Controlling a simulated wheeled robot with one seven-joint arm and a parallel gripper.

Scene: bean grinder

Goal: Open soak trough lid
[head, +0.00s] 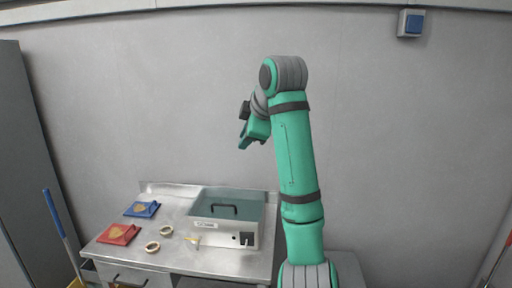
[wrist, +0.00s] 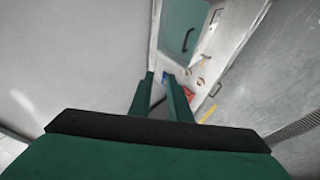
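The soak trough (head: 212,236) is a pale box with a label on its front, standing on the metal bench. Its teal lid (head: 243,205) lies flat and closed on top, with a dark bar handle (head: 224,207). The lid (wrist: 180,22) and its handle (wrist: 187,40) also show at the top of the wrist view. My gripper (head: 246,143) is in the air well above the trough, touching nothing. In the wrist view its two fingers (wrist: 160,82) stand apart with nothing between them.
On the bench (head: 180,258) left of the trough lie a blue pad (head: 142,209), a red pad (head: 118,234), two small rings (head: 152,247) and a small yellowish item (head: 192,243). A black fitting (head: 246,239) is on the trough's front right. A wall rises behind; the air above the trough is clear.

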